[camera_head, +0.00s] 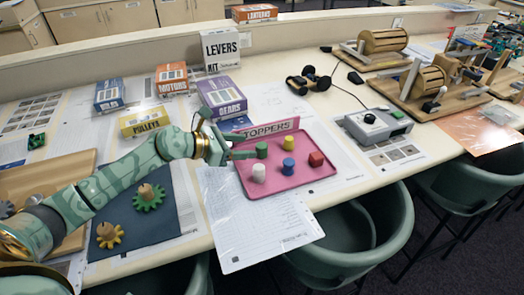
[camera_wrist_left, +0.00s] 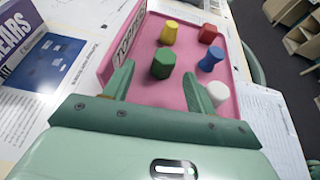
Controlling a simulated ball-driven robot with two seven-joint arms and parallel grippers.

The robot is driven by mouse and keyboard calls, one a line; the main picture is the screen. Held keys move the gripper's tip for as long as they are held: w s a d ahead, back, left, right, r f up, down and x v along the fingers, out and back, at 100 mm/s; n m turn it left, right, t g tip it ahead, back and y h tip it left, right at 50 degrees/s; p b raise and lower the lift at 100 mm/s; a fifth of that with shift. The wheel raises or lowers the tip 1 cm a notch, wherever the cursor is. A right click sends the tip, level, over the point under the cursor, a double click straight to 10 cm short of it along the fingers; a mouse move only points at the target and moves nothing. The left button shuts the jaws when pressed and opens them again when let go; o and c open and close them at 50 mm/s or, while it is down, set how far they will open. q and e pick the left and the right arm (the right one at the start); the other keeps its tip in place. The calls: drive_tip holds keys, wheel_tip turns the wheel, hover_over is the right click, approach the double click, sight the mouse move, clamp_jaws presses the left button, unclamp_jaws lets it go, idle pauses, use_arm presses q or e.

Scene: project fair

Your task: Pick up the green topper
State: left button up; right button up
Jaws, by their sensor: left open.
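The green topper (camera_head: 262,150) stands upright on the pink tray (camera_head: 300,190), near the tray's left back. In the left wrist view the green topper (camera_wrist_left: 162,64) is ahead of my fingertips, roughly centred between them. My left gripper (camera_head: 247,146) is open and empty, reaching over the tray's left edge; its two fingers also show in the left wrist view (camera_wrist_left: 158,72). White (camera_head: 259,173), blue (camera_head: 288,168), yellow (camera_head: 288,143) and red (camera_head: 316,159) toppers share the tray. My right gripper is not in view.
The TOPPERS sign (camera_head: 270,129) stands along the tray's back edge. The GEARS box (camera_head: 222,96) and PULLEYS box (camera_head: 145,121) stand behind my left arm. A grey device (camera_head: 378,125) is right of the tray. Papers lie in front; green chairs (camera_head: 350,240) line the table edge.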

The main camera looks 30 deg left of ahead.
sight(257, 147)
use_arm(q)
drive_tip(key=x, duration=0.5)
drive_tip(key=shift+s+d+b, duration=0.25)
drive_tip(key=shift+b, duration=0.1)
drive_tip(key=c, duration=1.1)
drive_tip(key=shift+o, duration=0.2)
drive_tip(key=shift+r, duration=0.15)
